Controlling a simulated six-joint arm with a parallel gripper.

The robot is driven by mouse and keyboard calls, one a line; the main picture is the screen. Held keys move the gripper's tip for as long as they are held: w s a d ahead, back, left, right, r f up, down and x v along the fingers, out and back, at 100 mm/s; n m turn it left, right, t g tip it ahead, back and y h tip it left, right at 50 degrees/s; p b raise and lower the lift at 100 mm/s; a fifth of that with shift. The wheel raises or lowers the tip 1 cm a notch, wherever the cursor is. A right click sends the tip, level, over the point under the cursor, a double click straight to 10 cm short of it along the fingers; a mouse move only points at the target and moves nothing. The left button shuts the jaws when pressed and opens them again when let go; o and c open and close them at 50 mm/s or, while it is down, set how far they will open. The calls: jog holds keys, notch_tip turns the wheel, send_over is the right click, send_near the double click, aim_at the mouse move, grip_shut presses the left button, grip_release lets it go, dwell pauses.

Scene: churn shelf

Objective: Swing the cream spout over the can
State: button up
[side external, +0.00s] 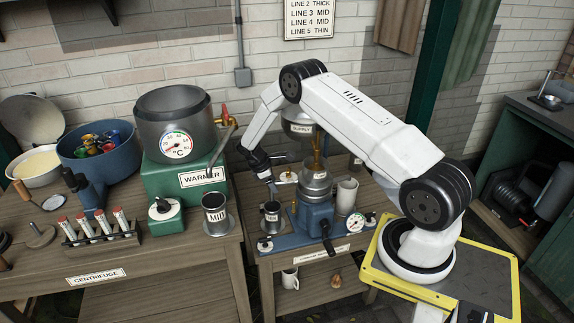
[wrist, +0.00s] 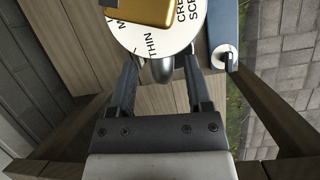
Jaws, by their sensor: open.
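The cream separator has a blue base (side external: 313,222) and stands on the right-hand bench. In the wrist view, a rounded grey spout (wrist: 163,70) sticks out from under a white dial (wrist: 150,40) marked THIN and CREAM SCREW. My gripper (wrist: 161,66) is open, with a finger on either side of the spout and a gap visible beside it; contact is unclear. In the side view my gripper (side external: 268,178) points down at the separator's left. A small grey can (side external: 271,217) stands below it. A pale can or jug (side external: 347,196) stands right of the separator. The spout's tip direction is unclear from the side.
A supply bowl (side external: 299,124) sits above the separator. The green warmer (side external: 187,174), with a tap over a can marked MID (side external: 215,214), stands on the left-hand bench. A blue part with a white knob (wrist: 222,57) lies right of the fingers in the wrist view.

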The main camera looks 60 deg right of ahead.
jog(key=shift+r, duration=0.15)
jog(key=shift+r, duration=0.8)
jog(key=s+a+r, duration=0.2)
jog(key=s+r, duration=0.3)
jog(key=s, duration=0.1)
jog(key=s+a+r, duration=0.3)
jog(key=s+r, duration=0.3)
jog(key=shift+s+a, duration=0.35)
jog(key=shift+s, duration=0.05)
jog(key=shift+a+r, duration=0.1)
jog(key=s+a+r+m+t+y, duration=0.1)
jog(key=s+a+r+m+t, duration=0.1)
jog(key=a, duration=0.7)
jog(key=s+a+r+m+t+y, duration=0.2)
jog(key=a+r+m, duration=0.3)
jog(key=a, duration=0.5)
jog(key=shift+s+a+r+t+y, duration=0.15)
jog(key=shift+r+t+y, duration=0.15)
jog(key=shift+r+t, duration=0.35)
